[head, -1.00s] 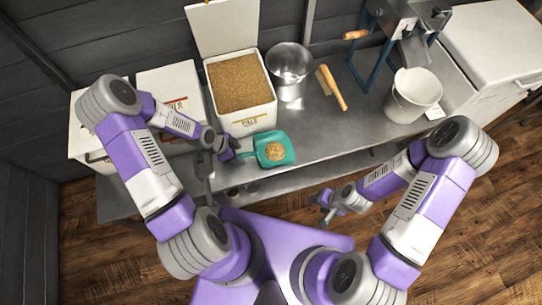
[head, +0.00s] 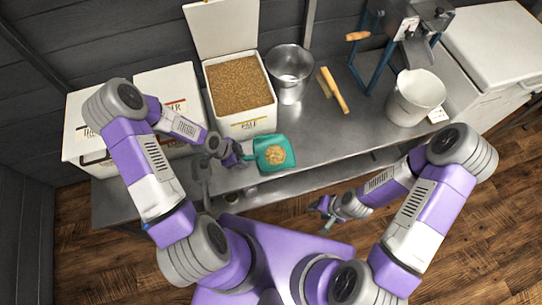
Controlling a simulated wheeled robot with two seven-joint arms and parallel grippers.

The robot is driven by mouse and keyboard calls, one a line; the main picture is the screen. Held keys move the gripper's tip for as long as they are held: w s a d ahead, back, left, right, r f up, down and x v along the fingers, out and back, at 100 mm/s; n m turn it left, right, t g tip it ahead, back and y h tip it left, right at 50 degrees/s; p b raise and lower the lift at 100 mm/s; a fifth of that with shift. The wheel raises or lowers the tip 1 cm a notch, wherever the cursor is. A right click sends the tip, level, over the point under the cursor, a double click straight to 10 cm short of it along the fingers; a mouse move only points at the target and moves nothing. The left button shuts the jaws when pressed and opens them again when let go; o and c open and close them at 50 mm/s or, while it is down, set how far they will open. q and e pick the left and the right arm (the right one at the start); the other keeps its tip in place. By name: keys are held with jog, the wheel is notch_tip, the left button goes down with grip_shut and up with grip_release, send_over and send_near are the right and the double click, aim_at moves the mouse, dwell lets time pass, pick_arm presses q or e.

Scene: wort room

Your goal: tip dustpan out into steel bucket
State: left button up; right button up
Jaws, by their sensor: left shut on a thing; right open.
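A teal dustpan (head: 266,167) with a heap of pale grain (head: 275,155) in it is at the front edge of the steel bench. My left gripper (head: 240,157) is shut on the dustpan's handle at its left end; the handle is mostly hidden by the fingers. I cannot tell whether the pan touches the bench. A steel bucket (head: 290,85) stands upright at the back of the bench, behind and right of the dustpan. My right gripper (head: 326,211) is open and empty, in front of the bench.
An open white bin of grain (head: 245,121) stands left of the bucket, with lidded white bins (head: 168,80) further left. A wooden-handled brush (head: 333,91) lies right of the bucket. A white pail (head: 415,97) and a blue-framed mill (head: 375,60) stand at right. The middle bench (head: 330,135) is clear.

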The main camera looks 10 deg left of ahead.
pick_arm(q)
grip_shut()
jog(key=shift+r, duration=0.1)
notch_tip(320, 180, up, 6)
jog(key=p, duration=0.5)
jog(key=shift+o, duration=1)
grip_release()
grip_shut()
